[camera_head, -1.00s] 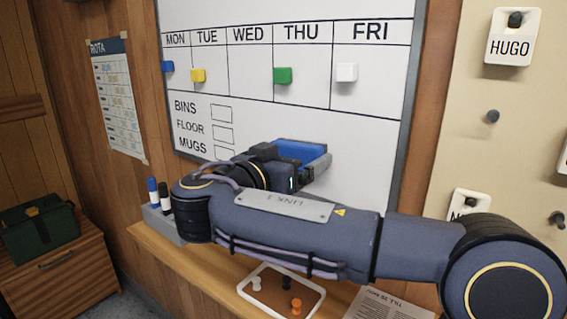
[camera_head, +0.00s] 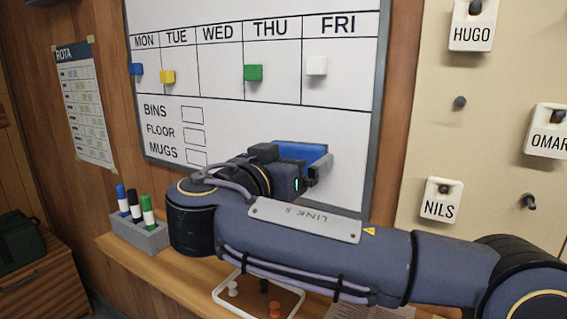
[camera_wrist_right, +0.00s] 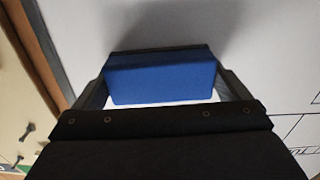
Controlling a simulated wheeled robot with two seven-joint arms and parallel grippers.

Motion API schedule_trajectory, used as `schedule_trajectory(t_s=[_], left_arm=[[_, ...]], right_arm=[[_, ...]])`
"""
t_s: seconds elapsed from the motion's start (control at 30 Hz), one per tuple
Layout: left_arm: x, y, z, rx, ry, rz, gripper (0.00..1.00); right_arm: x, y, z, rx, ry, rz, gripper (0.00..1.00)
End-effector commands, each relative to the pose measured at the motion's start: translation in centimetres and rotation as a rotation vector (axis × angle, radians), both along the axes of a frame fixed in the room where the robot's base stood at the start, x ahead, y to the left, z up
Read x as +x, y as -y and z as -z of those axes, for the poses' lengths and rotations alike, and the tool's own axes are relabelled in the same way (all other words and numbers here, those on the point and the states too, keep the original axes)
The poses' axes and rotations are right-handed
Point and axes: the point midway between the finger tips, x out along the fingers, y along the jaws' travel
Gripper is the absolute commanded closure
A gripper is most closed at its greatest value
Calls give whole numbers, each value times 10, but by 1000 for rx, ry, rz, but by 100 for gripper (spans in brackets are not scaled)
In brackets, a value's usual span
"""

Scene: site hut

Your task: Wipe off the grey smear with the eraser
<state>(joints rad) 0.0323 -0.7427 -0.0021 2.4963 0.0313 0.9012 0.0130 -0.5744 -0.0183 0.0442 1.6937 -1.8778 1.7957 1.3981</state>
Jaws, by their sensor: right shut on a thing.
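The eraser (camera_head: 300,153) is a blue block held against or very close to the lower right part of the whiteboard (camera_head: 240,126). My right gripper (camera_head: 306,172) is shut on it. In the right wrist view the blue eraser (camera_wrist_right: 160,78) sits between the two fingers of the right gripper (camera_wrist_right: 163,90), with the white board behind it and a shadow on the board. I cannot tell for certain whether it touches the board. No grey smear shows in either view; the arm and eraser hide part of the lower board. My left gripper is not in view.
Magnets, such as the green one (camera_head: 253,72), sit on the board's weekday grid. A pen holder (camera_head: 140,234) with markers stands on the wooden shelf (camera_head: 150,263). A tray (camera_head: 284,306) with pegs lies below my arm. Name tags, such as NILS (camera_head: 441,200), hang at right.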

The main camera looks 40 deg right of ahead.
Motion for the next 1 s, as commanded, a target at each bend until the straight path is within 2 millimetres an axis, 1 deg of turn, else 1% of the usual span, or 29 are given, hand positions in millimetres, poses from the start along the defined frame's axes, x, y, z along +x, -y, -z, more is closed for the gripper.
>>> schedule_trajectory(t_s=[0.03, 0.2, 0.47, 0.8, 1.0], left_arm=[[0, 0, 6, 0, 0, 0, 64], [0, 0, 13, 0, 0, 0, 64], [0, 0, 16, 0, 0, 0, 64], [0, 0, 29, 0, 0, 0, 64], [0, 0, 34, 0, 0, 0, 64]], right_arm=[[-6, 3, 3, 2, 3, 4, 23], [-19, 8, 2, 2, 3, 4, 23], [-27, 11, 1, 1, 2, 3, 23], [-53, 22, 2, 2, 2, 3, 23], [-56, 22, 2, 0, 1, 3, 23]])
